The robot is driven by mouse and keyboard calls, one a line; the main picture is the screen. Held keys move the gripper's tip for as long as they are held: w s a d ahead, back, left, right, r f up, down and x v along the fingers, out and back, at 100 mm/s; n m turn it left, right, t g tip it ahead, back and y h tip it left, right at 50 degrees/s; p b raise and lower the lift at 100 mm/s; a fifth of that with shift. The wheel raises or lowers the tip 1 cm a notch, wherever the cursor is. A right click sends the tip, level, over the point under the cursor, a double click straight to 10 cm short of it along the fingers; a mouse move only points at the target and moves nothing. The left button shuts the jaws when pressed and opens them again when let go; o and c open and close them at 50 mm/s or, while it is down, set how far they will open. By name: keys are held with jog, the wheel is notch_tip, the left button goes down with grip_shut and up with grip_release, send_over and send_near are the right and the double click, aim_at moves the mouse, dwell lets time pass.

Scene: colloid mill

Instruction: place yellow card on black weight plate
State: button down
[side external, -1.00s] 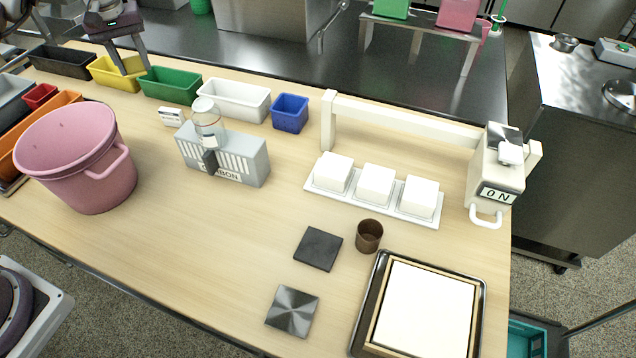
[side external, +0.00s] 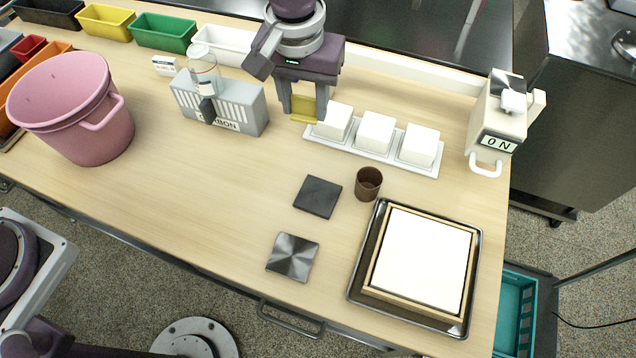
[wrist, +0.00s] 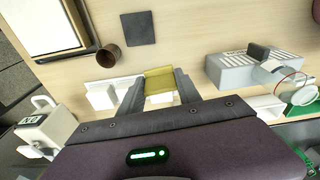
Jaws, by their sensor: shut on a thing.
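My gripper (side external: 305,113) is at the back middle of the table, left of the white blocks, shut on a yellow card (side external: 304,104). In the wrist view the card (wrist: 159,80) sits between the two fingers (wrist: 158,88). The black weight plate (side external: 318,197) is a dark flat square lying bare on the table, nearer the front than my gripper. It also shows at the top of the wrist view (wrist: 138,28). How high the card is above the table is hard to tell.
A brown cup (side external: 368,184) stands right of the black plate, and a metallic square plate (side external: 292,257) lies in front. A white tray (side external: 432,168) with white blocks is close beside my gripper. A grey carbon box (side external: 240,108) stands left. Table between is clear.

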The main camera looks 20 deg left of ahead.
jog(key=m, duration=0.1)
send_over(319, 193)
jog(key=f, duration=1.5)
jog(key=shift+s+f, duration=0.15)
jog(key=shift+s, duration=0.05)
jog(key=c, duration=0.8)
grip_release()
jog(key=shift+c, duration=0.2)
